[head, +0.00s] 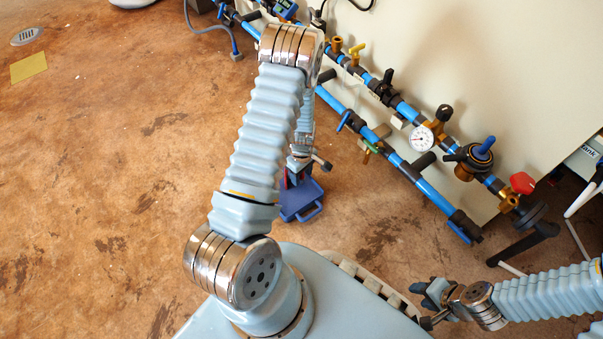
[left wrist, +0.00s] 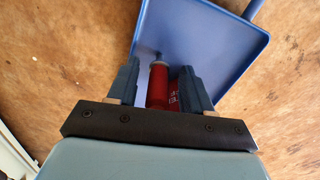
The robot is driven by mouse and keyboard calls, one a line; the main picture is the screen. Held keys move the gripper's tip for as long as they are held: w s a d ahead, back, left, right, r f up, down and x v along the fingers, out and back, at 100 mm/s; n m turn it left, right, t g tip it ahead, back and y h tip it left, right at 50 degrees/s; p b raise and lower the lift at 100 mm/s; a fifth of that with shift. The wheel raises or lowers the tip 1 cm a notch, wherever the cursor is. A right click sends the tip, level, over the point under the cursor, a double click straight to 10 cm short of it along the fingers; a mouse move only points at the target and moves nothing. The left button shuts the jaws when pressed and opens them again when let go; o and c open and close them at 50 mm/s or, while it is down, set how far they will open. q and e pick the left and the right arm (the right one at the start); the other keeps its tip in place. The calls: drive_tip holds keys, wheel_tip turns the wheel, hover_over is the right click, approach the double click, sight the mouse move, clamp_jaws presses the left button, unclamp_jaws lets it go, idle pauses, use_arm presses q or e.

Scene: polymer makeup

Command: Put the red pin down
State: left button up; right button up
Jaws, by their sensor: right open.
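The red pin (left wrist: 157,86) shows in the left wrist view as a red cylinder with a greyish top, between the two dark fingers of my left gripper (left wrist: 158,72). A red part with white lettering shows beside the right finger. Whether the fingers touch the pin is unclear. Behind them is a blue tray (left wrist: 205,45) with a raised rim. In the head view my left gripper (head: 296,172) is small, partly hidden by my arm, and over the blue tray (head: 305,212). My right gripper (head: 432,302) is open and away from the tray, at the lower right.
Blue pipes with valves and a gauge (head: 422,138) run along the pale wall to the right of the tray. A red valve handle (head: 522,183) is at the right. The brown floor at the left is mostly clear, with a yellow patch (head: 28,67).

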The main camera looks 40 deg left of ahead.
use_arm(q)
drive_tip(key=shift+r, duration=0.25)
wheel_tip(320, 180, up, 12)
drive_tip(key=p, duration=0.3)
drive_tip(key=shift+f+p, duration=0.15)
drive_tip(key=shift+p, duration=0.2)
drive_tip(key=s+d+f+m+h, duration=0.1)
drive_tip(key=s+d+f+m, duration=0.1)
drive_tip(key=d+m, duration=0.3)
drive_tip(key=s+d+f+m+h, duration=0.1)
drive_tip(key=s+d+m, duration=0.3)
drive_tip(key=d, duration=0.7)
drive_tip(key=s+d+f+m+h, duration=0.2)
drive_tip(key=s+d+m, duration=0.3)
drive_tip(key=d, duration=0.2)
drive_tip(key=shift+s+d+f+m+t, duration=0.25)
drive_tip(key=shift+d+f+m+t, duration=0.05)
drive_tip(key=shift+d+t, duration=0.1)
drive_tip(key=shift+r, duration=0.1)
wheel_tip(320, 180, up, 12)
drive_tip(key=p, duration=1.2)
drive_tip(key=shift+s+d, duration=0.2)
drive_tip(key=shift+d, duration=0.05)
